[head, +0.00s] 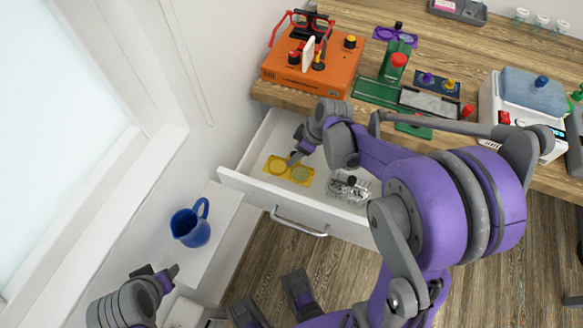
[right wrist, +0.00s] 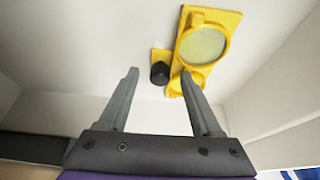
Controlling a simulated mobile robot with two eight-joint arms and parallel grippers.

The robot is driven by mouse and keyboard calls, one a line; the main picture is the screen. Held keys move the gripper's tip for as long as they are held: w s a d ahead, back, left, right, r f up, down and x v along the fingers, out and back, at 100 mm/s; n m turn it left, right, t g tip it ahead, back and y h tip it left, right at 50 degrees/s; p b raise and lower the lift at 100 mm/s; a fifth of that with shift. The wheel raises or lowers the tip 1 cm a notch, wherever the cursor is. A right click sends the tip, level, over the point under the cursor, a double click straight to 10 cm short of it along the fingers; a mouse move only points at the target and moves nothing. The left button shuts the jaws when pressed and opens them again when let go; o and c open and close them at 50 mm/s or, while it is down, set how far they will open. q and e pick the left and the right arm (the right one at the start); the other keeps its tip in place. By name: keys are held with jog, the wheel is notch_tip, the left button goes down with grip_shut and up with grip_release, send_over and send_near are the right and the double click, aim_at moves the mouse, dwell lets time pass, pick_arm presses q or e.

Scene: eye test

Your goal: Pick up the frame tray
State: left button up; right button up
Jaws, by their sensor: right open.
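A yellow tray with two round openings and a black knob, seemingly the frame tray (head: 289,171), lies in the open white drawer. In the right wrist view the yellow tray (right wrist: 207,44) is ahead, right of centre, partly behind the right finger. My right gripper (head: 295,156) is over the drawer at the tray's far edge. In the right wrist view my right gripper (right wrist: 157,80) is open, with nothing between its fingers; the black knob shows just beyond, nearer the right finger. My left gripper (head: 158,275) is low at the left, near the wall; its opening is unclear.
The drawer (head: 250,185) also holds a clear and metal item (head: 349,188). A blue jug (head: 190,225) stands on a white ledge. On the wooden table are an orange box (head: 312,72), a similar purple tray (head: 394,35) and a white device (head: 520,105).

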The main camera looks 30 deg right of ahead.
grip_shut()
jog(key=shift+r, duration=0.15)
